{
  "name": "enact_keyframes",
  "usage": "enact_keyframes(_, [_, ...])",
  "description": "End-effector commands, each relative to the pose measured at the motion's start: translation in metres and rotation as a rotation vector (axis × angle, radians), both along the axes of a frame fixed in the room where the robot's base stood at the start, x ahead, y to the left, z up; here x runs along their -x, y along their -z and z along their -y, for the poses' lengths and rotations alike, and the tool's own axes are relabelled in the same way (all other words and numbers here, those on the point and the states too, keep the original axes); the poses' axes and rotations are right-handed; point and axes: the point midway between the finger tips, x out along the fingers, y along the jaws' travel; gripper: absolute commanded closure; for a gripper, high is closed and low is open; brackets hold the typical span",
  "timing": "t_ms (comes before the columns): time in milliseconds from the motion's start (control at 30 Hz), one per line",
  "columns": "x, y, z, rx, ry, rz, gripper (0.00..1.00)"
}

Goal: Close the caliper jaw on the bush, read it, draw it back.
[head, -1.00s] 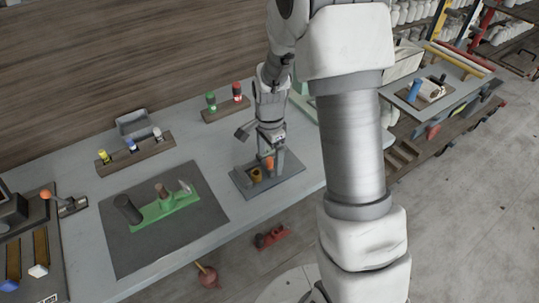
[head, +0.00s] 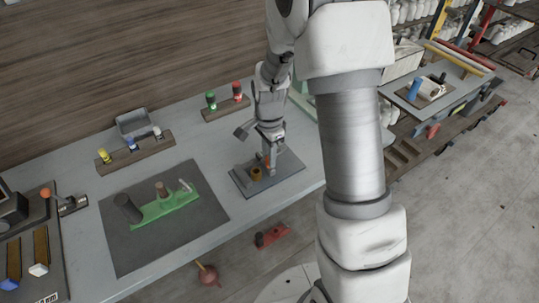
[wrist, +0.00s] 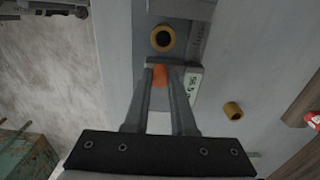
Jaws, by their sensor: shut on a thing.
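The caliper is a dark grey plate (head: 287,167) on the bench, with a brass-coloured ring, the bush (head: 256,173), on it. In the wrist view the bush (wrist: 163,38) lies between an upper grey block (wrist: 183,8) and the grey sliding jaw (wrist: 152,63). The jaw is close to the bush; I cannot tell whether they touch. My gripper (wrist: 161,73) is shut on the orange knob (wrist: 160,77) of the jaw. My gripper (head: 269,165) partly hides the knob in the head view. A pale display (wrist: 193,85) shows dark digits, too small to read surely.
Another brass bush (wrist: 233,111) lies apart on the bench to the right in the wrist view. A dark mat (head: 145,250) with a green fixture (head: 165,208) lies at left. Wooden racks with coloured pieces (head: 140,155) stand behind. The bench's front edge is close.

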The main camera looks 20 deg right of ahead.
Motion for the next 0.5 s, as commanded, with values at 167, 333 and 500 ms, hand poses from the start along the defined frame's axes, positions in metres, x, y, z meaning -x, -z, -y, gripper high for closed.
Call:
enact_keyframes(167, [0.0011,-0.0001,-0.0042,0.000,-0.001,0.000,1.00])
enact_keyframes(333, [0.0023,-0.0001,-0.0077,0.000,-0.001,0.000,1.00])
enact_keyframes(500, [0.0034,-0.0001,-0.0107,0.000,-0.001,0.000,1.00])
